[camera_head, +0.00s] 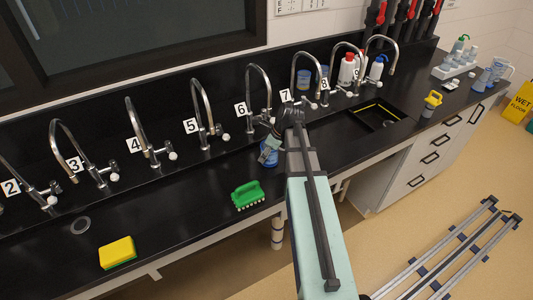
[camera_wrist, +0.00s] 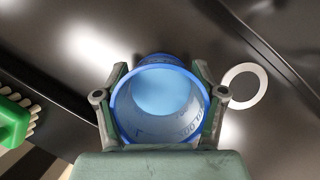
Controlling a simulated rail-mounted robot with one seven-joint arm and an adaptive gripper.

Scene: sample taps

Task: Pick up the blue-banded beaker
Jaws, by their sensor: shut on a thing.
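The blue-banded beaker (camera_wrist: 160,103) is between the two fingers of my gripper (camera_wrist: 160,98) in the wrist view, seen from above through its open blue rim. The fingers press on its left and right sides. In the head view the beaker (camera_head: 269,155) shows as a blue shape at my gripper (camera_head: 270,148), over the black bench below tap 6. My arm hides part of it. I cannot tell whether its base touches the bench.
A green brush (camera_head: 248,195) lies left of my gripper, and a yellow sponge (camera_head: 117,252) lies further left. Several numbered taps line the back of the bench. A sink (camera_head: 381,115), bottles (camera_head: 347,69) and a yellow-topped container (camera_head: 432,103) are to the right.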

